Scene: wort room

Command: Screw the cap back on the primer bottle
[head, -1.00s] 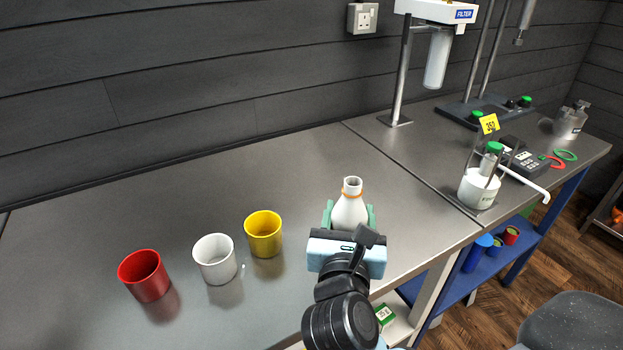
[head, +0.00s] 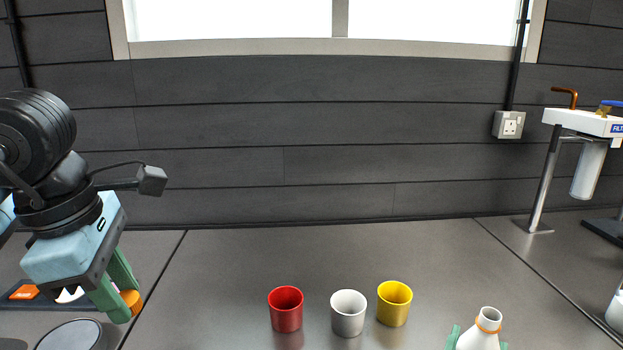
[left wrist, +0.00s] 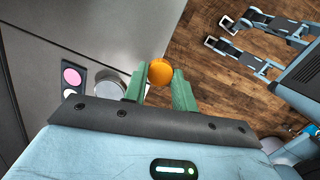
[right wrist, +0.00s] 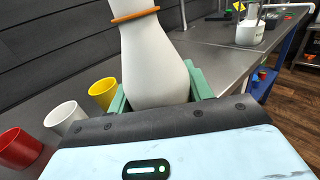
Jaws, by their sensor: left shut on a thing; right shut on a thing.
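The white primer bottle (head: 483,332) stands upright at the lower right of the head view, with an orange ring around its open neck. My right gripper (right wrist: 160,95) is shut on the bottle's body; only its green fingertips show in the head view. My left gripper (head: 125,298) is at the left of the head view, shut on a round orange cap (head: 132,299). The cap also shows between the green fingers in the left wrist view (left wrist: 160,73). The cap is well to the left of the bottle, apart from it.
A red cup (head: 286,311), a white cup (head: 348,313) and a yellow cup (head: 394,304) stand on the bench between the two grippers. A round metal plate (head: 70,335) and a dark panel lie below my left gripper. A filter stand (head: 545,190) is at the right.

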